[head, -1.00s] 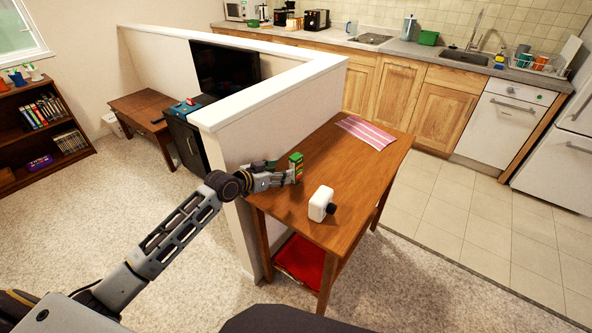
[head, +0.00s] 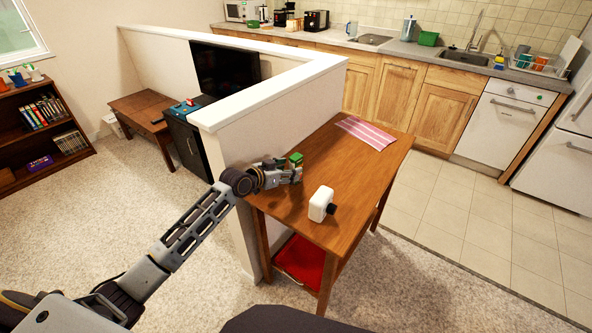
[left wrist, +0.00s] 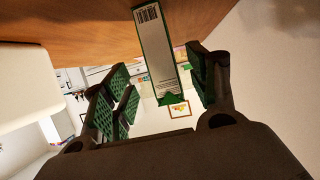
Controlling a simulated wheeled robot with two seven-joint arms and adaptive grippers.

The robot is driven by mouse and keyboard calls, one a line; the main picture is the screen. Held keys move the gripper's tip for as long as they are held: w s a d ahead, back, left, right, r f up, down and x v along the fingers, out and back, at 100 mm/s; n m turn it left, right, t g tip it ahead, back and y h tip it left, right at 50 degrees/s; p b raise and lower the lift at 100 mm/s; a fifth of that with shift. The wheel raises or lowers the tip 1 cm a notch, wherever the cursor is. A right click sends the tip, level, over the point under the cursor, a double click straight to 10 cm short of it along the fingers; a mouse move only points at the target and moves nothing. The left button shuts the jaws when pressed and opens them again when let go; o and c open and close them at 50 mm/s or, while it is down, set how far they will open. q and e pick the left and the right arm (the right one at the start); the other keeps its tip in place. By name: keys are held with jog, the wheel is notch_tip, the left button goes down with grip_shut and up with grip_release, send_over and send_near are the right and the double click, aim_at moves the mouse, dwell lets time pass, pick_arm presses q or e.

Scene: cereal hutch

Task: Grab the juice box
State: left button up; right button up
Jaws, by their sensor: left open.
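The juice box (head: 296,158) stands upright on the wooden table near the low wall, and its green top shows in the head view. My left gripper (head: 297,172) is at the box and hides its lower part there. In the left wrist view the white and green box (left wrist: 158,45), with a barcode, lies between the open green-padded fingers (left wrist: 160,68). A gap shows on both sides, so the fingers are not closed on it. My right gripper is not in view.
A white bottle with a black cap (head: 320,204) is close by on the table (head: 345,165), and its white side fills the left of the wrist view. A low white wall (head: 285,115) borders the table. A striped cloth (head: 366,132) lies at the far end.

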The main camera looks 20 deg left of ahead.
aim_at(291, 167)
pick_arm(q)
jog(key=shift+x, duration=2.45)
jog(key=shift+w+a, duration=0.1)
jog(key=shift+w, duration=0.15)
jog(key=c, duration=1.2)
jog(key=shift+r, duration=0.1)
jog(key=shift+c, duration=0.2)
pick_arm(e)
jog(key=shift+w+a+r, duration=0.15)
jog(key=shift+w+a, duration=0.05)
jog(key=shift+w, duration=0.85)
pick_arm(q)
jog(key=shift+r, duration=0.1)
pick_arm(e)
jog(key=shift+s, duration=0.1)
